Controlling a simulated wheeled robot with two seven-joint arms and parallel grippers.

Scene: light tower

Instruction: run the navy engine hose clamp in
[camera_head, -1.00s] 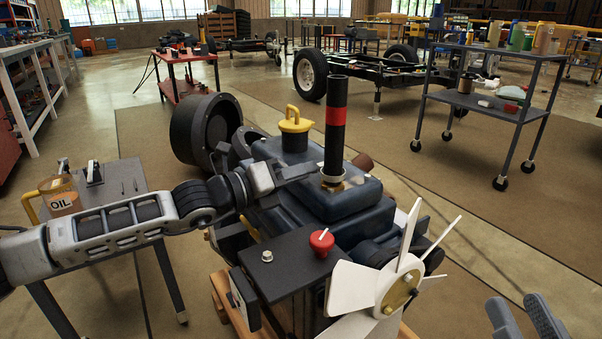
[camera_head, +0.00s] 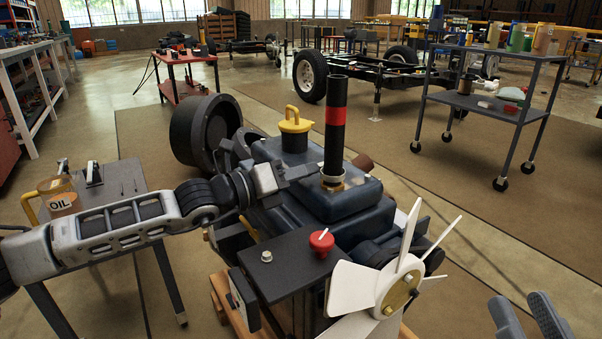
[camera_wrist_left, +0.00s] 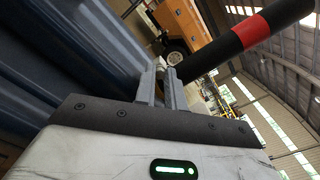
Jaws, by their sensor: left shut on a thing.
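The navy engine (camera_head: 345,205) stands in the middle of the head view. A black upright hose (camera_head: 335,110) with a red band rises from its top. The hose clamp (camera_head: 333,184) is a pale metal and brass-coloured ring around the hose's foot. My left gripper (camera_head: 312,171) reaches in from the left, its fingertips at the clamp's left side. In the left wrist view its fingers (camera_wrist_left: 162,80) are close together on a small part, apparently the clamp's screw, mostly hidden. The hose (camera_wrist_left: 240,45) slants past them. My right gripper (camera_head: 527,318) is open and empty at the lower right.
A white fan (camera_head: 385,285) stands at the engine's front. A black box (camera_head: 290,262) with a red knob (camera_head: 321,241) is beside it. A yellow-handled cap (camera_head: 294,130) is behind my left gripper. A side table (camera_head: 125,180) holds an oil jug (camera_head: 60,196).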

